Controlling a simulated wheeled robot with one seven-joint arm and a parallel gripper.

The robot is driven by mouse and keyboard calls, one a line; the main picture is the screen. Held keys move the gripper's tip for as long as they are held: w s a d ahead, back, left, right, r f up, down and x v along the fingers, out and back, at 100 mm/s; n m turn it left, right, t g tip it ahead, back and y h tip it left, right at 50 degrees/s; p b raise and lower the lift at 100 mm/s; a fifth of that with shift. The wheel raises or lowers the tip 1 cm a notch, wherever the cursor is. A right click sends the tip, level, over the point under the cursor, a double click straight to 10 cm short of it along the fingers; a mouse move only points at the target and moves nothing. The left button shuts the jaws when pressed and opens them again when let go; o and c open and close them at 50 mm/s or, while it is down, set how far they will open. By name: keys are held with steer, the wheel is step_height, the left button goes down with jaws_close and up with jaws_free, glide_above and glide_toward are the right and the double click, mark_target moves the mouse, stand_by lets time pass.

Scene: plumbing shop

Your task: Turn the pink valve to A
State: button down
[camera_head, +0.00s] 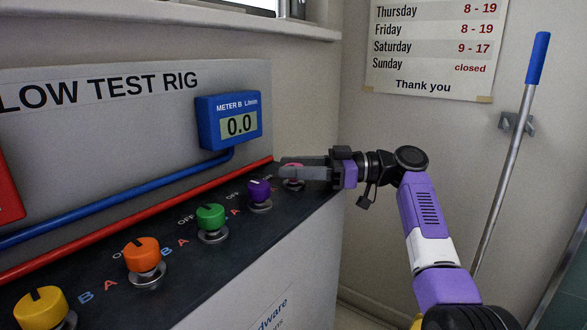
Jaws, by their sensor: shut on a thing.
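The pink valve (293,183) is the farthest knob in the row on the dark panel of the flow test rig. My gripper (283,168) reaches in from the right and is shut on the pink valve, its fingers covering much of the knob. The knob's pointer and its letter markings are hidden behind the fingers, so its setting cannot be read. The blue Meter B (228,121) above reads 0.0.
Purple (259,190), green (211,217), orange (141,254) and yellow (41,307) valves line the panel nearer to me. Red and blue pipes (120,208) run behind them. A pole with a blue handle (537,58) leans at the right wall.

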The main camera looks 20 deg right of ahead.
steer(key=c, duration=0.9)
jaws_free()
steer(key=shift+p+v, duration=0.6)
steer(key=shift+v, duration=3.3)
